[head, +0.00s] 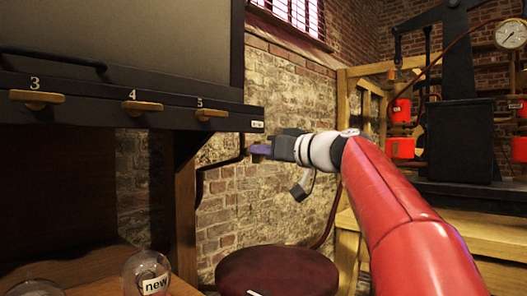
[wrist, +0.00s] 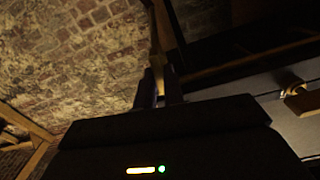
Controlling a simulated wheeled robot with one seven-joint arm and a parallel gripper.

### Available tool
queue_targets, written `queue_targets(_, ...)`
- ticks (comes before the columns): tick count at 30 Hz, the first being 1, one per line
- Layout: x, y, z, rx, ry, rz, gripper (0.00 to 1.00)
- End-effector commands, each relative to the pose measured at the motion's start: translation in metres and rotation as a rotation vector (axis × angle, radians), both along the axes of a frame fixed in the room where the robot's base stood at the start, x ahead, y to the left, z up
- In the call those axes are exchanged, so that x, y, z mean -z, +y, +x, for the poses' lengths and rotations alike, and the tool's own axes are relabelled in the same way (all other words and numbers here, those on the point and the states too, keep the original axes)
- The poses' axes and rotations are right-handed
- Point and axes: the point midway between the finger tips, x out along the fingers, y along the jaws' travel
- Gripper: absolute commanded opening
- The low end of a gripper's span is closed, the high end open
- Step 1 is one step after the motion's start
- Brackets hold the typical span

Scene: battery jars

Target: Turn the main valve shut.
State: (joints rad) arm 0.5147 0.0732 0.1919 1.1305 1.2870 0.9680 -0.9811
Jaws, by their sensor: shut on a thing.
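My gripper (head: 258,149) is at the right end of the dark shelf rail, just below a small white label too small to read. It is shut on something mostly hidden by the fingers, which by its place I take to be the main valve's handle. In the wrist view my gripper (wrist: 160,84) points up the picture, its fingers closed around a narrow brownish bar (wrist: 158,28). How far the valve is turned cannot be told. A dark pipe (head: 222,165) bends down from the rail beside the gripper.
Brass taps numbered 3 (head: 37,99), 4 (head: 141,107) and 5 (head: 211,114) line the dark rail (head: 80,112). A glass jar marked "new" (head: 147,275) stands below. A round dark red stool (head: 277,272) is under my arm. A wooden bench (head: 470,236) is at right.

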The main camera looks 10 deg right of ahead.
Motion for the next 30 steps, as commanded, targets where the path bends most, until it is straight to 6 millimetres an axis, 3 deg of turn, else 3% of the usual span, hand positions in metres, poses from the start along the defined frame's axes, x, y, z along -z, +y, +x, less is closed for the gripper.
queue_targets(11, 0.0003, -0.0004, 0.0005, -0.001, 0.083, 0.125, 0.0)
queue_targets(30, 0.0009, -0.0029, 0.002, 0.0, 0.413, 0.617, 0.0)
